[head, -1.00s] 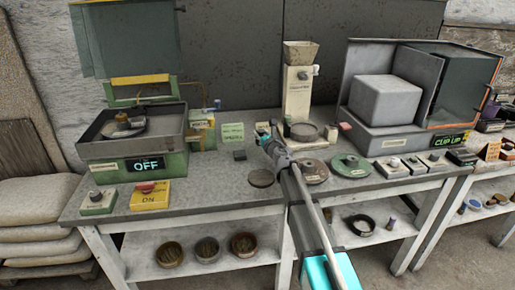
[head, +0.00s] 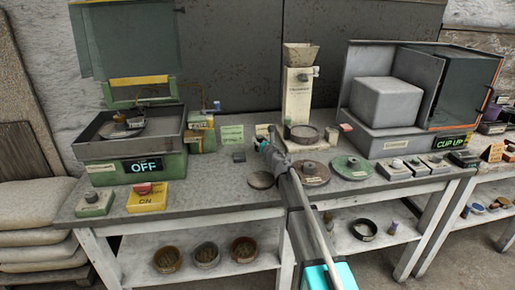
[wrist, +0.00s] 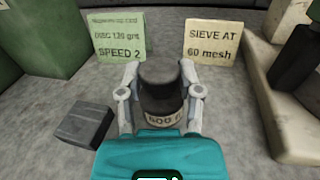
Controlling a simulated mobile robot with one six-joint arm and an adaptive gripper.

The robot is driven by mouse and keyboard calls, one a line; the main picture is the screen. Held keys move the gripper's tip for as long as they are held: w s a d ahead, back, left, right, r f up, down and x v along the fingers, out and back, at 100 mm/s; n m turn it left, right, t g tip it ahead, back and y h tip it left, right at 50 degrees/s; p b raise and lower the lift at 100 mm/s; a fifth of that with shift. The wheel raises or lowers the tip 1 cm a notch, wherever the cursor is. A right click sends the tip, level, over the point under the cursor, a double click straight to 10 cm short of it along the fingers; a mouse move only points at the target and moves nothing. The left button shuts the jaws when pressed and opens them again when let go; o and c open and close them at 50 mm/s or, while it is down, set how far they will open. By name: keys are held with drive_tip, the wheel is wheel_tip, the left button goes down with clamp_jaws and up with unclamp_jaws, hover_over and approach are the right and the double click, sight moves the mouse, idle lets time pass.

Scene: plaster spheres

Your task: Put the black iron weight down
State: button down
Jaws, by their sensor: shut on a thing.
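My gripper (wrist: 160,98) is shut on the black iron weight (wrist: 160,73), a dark cylinder with a rounded top and a pale label band that seems to read 600 g. The weight stands upright between the two fingers. In the head view my gripper (head: 262,143) is low over the back middle of the grey bench (head: 215,190), and it hides the weight there. I cannot tell whether the weight's base touches the bench top.
A dark block (wrist: 83,125) lies left of my gripper. A green card (wrist: 117,37) and a cream sieve card (wrist: 212,41) stand behind it. A round dish (head: 261,180) and a brown disc (head: 311,173) lie nearer the front. Bare bench lies around the block.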

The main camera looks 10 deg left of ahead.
drive_tip(key=shift+f+b, duration=0.7)
drive_tip(key=shift+f, duration=0.35)
drive_tip(key=shift+c, duration=1.3)
unclamp_jaws()
drive_tip(key=shift+s+r, duration=0.1)
drive_tip(key=shift+s, duration=0.05)
drive_tip(key=v, duration=1.2)
